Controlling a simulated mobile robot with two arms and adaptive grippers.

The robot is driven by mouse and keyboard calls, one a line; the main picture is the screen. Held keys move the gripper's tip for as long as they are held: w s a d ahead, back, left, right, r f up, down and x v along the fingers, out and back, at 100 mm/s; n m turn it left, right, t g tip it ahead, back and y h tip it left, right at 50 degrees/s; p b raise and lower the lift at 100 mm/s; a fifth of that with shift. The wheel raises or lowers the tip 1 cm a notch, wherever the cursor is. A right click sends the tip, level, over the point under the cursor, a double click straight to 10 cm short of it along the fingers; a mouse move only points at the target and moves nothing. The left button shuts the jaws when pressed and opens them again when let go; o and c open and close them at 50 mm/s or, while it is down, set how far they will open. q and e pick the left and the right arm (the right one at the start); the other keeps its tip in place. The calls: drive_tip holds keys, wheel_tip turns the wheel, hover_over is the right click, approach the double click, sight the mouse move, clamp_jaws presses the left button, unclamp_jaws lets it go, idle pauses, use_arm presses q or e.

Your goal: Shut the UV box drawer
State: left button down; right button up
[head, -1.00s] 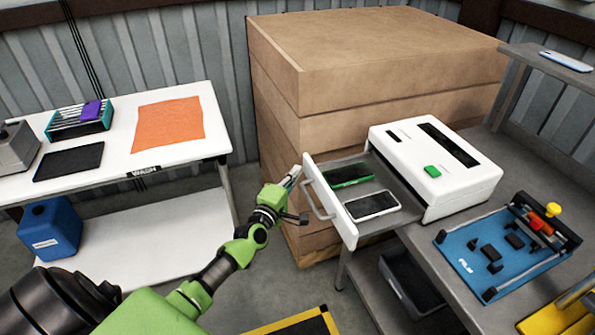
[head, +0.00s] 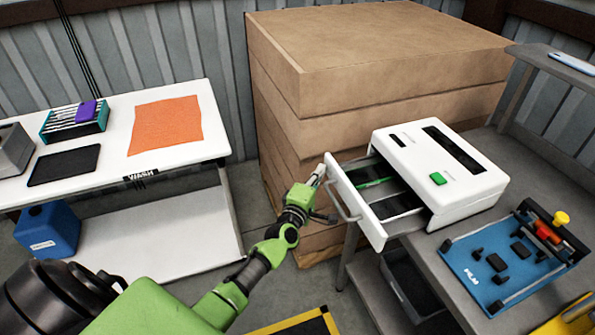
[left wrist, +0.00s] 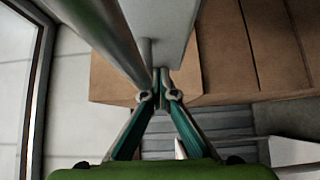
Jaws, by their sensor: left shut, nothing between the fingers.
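The white UV box (head: 468,178) stands on the grey bench with its drawer partly pulled out. The drawer's white front (head: 357,208) has a bar handle (head: 341,204). A green-edged item (head: 372,183) and a dark flat item (head: 397,205) lie in the drawer, partly under the box. My left gripper (head: 318,176) is shut and empty at the far end of the drawer front, beside the handle. In the left wrist view its closed fingertips (left wrist: 160,76) are at the white front's edge; whether they touch it I cannot tell. My right gripper is out of view.
A blue fixture (head: 512,262) sits right of the box. A stack of large cartons (head: 375,55) stands behind the drawer. A white wash table (head: 185,150) with an orange cloth (head: 165,125) is at left. Open floor lies between table and bench.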

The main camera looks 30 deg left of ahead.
sight(361, 165)
use_arm(q)
drive_tip(key=w+d, duration=0.1)
drive_tip(key=w, duration=0.1)
drive_tip(key=w+d+b, duration=0.1)
drive_tip(key=w+d, duration=0.1)
drive_tip(key=shift+f, duration=0.2)
drive_tip(key=w+d+b, duration=0.1)
drive_tip(key=w+d, duration=0.1)
drive_tip(key=w+d+b, duration=0.2)
drive_tip(key=w+d, duration=0.1)
drive_tip(key=shift+w+r, duration=0.1)
drive_tip(key=shift+w, duration=0.25)
drive_tip(key=shift+w+d+r+b, duration=0.1)
drive_tip(key=shift+w+d+b, duration=0.3)
drive_tip(key=shift+w+b, duration=0.1)
drive_tip(key=shift+r, duration=0.25)
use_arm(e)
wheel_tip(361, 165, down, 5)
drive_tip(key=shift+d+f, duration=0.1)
use_arm(q)
drive_tip(key=shift+r, duration=0.1)
